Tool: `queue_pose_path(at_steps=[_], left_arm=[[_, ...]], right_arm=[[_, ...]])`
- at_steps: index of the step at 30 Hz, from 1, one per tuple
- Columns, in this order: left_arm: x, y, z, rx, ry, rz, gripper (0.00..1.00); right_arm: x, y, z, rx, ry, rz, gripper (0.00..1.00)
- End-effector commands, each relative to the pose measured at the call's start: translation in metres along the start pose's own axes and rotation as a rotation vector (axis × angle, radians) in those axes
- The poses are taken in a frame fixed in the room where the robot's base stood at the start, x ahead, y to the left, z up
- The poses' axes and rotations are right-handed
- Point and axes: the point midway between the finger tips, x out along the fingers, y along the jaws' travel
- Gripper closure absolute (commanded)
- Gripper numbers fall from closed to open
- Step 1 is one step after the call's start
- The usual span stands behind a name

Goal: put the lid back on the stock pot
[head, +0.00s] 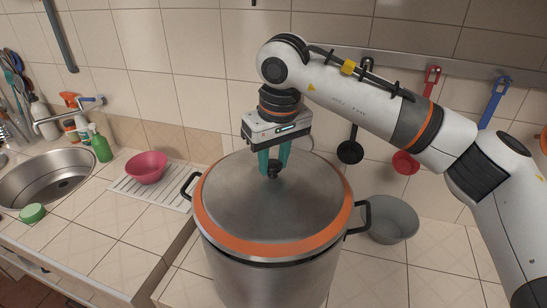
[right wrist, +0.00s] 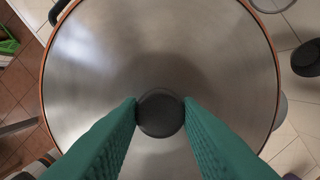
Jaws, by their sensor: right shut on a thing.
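The stock pot (head: 270,284) is a large steel pot with black side handles, standing on the tiled counter. The lid (head: 235,200) is a steel disc with an orange rim and a black knob; it lies over the pot's mouth. It also fills most of the right wrist view (right wrist: 100,70). My right gripper (head: 273,172) comes down from above with teal fingers. The fingers are shut on the lid's black knob (right wrist: 160,113). I cannot tell whether the lid's rim touches the pot all round. My left gripper is not in view.
A sink (head: 48,178), a green bottle (head: 101,148) and a pink bowl (head: 147,167) on a white drainer are at the left. A grey bowl (head: 390,220) stands right of the pot. Utensils, including a black ladle (head: 350,151), hang on the back wall.

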Motion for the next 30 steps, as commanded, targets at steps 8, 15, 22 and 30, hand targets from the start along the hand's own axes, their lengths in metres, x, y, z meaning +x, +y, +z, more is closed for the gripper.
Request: queue_pose_path(at_steps=[8,15,22,30], left_arm=[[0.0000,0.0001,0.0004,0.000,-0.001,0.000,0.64],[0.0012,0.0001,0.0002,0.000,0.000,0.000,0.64],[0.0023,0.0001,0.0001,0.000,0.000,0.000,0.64],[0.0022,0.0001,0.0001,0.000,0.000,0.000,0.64]], right_arm=[[-0.0007,-0.0001,0.0003,0.000,-0.002,0.000,1.00],[-0.0001,-0.0001,0.0002,0.000,-0.002,0.000,1.00],[-0.0002,-0.0002,0.0003,0.001,-0.002,0.000,1.00],[0.0000,-0.0001,0.0002,0.001,-0.002,0.000,0.62]])
